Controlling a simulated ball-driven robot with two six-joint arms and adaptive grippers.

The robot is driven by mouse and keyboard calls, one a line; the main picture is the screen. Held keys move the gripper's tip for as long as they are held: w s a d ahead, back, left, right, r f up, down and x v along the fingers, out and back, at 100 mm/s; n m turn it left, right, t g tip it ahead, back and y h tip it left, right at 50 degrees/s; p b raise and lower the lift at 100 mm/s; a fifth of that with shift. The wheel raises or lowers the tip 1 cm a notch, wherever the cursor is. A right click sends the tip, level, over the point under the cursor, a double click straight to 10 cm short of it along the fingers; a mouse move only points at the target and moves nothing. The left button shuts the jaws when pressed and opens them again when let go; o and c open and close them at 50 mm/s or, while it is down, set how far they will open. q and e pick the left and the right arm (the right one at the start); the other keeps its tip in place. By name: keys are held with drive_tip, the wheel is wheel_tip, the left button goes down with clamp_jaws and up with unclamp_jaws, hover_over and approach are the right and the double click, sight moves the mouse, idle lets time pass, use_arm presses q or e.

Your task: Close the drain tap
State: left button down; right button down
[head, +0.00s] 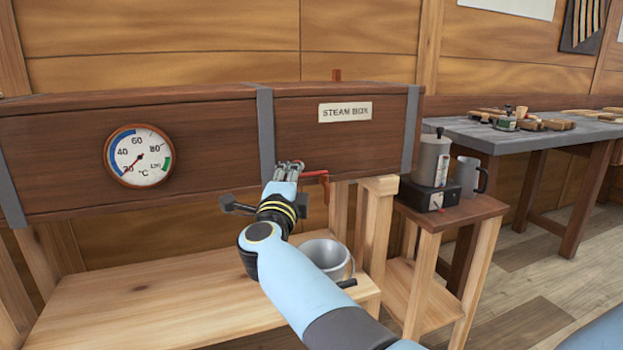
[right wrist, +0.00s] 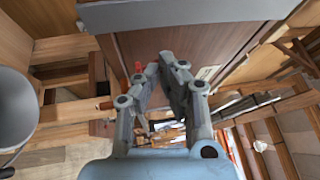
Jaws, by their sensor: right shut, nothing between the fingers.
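The rest of the tap is hidden behind the gripper. My right gripper (head: 290,166) is shut and empty at the box's lower edge, close to the handle. In the right wrist view the fingers (right wrist: 160,66) are together, and a small red part (right wrist: 138,67) shows just left of the tips. I cannot tell whether they touch it. My left gripper is not in view.
A metal bucket (head: 326,257) stands on the wooden bench (head: 170,290) below, close to my right arm. A side stand (head: 455,207) at right carries a moka pot (head: 432,160) on a burner and a mug (head: 468,175). A dial thermometer (head: 139,156) is on the box front.

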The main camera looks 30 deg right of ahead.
drive_tip(key=shift+r, duration=0.1)
wheel_tip(320, 180, up, 10)
drive_tip(key=shift+f, duration=0.1)
drive_tip(key=s+a+f+n+g+y, duration=0.1)
drive_tip(key=s+f+n+y, duration=0.2)
drive_tip(key=s+f+n, duration=0.85)
drive_tip(key=s+a+f+n+g+y, duration=0.1)
drive_tip(key=s+f+y, duration=0.25)
drive_tip(key=f, duration=1.65)
drive_tip(key=s+a+f+n+g+y, duration=0.1)
drive_tip(key=s+f+n+y, duration=0.2)
drive_tip(key=s+f+n, duration=0.85)
drive_tip(key=s+f+n+g+y, duration=0.1)
drive_tip(key=s+f+g, duration=0.3)
drive_tip(key=s+f, duration=0.4)
drive_tip(key=s+f+g+y, duration=0.1)
drive_tip(key=s+f+g, duration=0.2)
drive_tip(key=s+f, duration=0.5)
drive_tip(key=s+f+n+g+y, duration=0.1)
drive_tip(key=s+f+g, duration=0.3)
drive_tip(key=s, duration=1.5)
wheel_tip(320, 180, down, 4)
drive_tip(key=shift+d+r+n+g, duration=0.1)
drive_tip(key=shift+d+n+g, duration=0.1)
drive_tip(key=shift+n+g, duration=0.1)
